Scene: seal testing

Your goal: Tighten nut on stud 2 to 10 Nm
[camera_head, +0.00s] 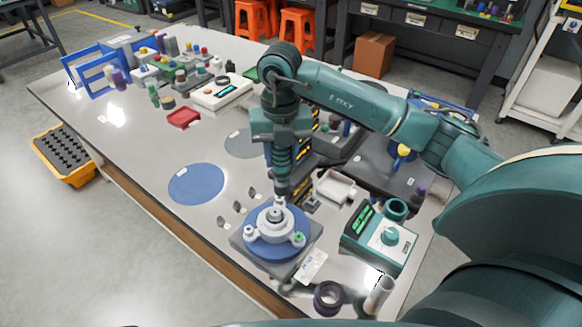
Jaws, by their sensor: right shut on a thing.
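The test fixture is a blue round plate (259,249) on a dark square base (285,268). A pale grey flange (275,226) with a raised centre sits on the plate. Small stud positions stand around the flange: one at the left (250,232), one with a green top at the right (298,238), and one at the back, close below my gripper. I cannot read stud numbers. My right gripper (282,180) points down just above the back edge of the flange. It is shut on a dark tool, mostly hidden; whether the tool touches a nut cannot be told. My left gripper is out of view.
A teal device with a display (378,243) stands right of the fixture. A white tray (336,187) lies behind it. A blue mat (196,184) and small dark pieces lie left. The table's left front is clear.

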